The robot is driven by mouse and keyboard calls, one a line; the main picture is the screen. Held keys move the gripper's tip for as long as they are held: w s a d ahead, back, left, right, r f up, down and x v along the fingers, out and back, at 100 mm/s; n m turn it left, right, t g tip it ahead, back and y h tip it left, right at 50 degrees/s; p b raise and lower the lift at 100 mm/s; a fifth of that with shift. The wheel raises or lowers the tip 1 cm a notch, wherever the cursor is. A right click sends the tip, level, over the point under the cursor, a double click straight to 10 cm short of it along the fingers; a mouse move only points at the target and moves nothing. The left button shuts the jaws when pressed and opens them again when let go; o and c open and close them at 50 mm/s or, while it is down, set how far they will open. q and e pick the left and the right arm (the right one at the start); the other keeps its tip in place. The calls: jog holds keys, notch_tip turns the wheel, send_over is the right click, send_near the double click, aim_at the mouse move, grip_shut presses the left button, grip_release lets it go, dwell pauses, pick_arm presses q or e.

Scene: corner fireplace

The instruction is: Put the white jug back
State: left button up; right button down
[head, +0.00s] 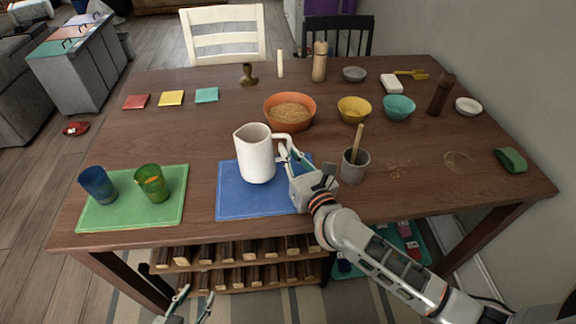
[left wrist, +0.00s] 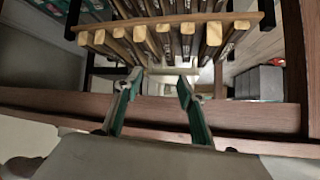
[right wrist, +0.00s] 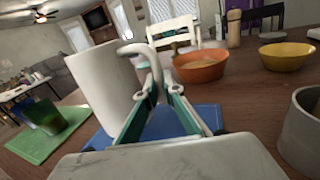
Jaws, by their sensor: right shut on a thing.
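The white jug (head: 257,155) stands at the blue mat (head: 232,201) on the wooden table, its spout to the left and its handle to the right. I cannot tell whether its base touches the mat. My right gripper (head: 288,158) is shut on the jug's handle. In the right wrist view the jug (right wrist: 105,85) looks tilted and the fingertips (right wrist: 150,85) meet at its handle. My left gripper (head: 188,300) is below the table's front edge. In the left wrist view its fingers (left wrist: 160,80) are apart with nothing between them.
A green mat (head: 125,218) with a blue cup (head: 98,185) and a green cup (head: 152,182) lies left. A grey pot (head: 354,168) with a stick stands close right of my right gripper. An orange bowl (head: 290,120) is behind the jug. A wooden rack (head: 240,270) is under the table.

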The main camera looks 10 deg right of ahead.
notch_tip(320, 180, down, 4)
jog(key=shift+f+b, duration=0.1)
jog(key=shift+b, duration=0.9)
jog(key=shift+f, duration=0.15)
jog(key=shift+f, duration=0.1)
jog(key=c, duration=2.2)
grip_release()
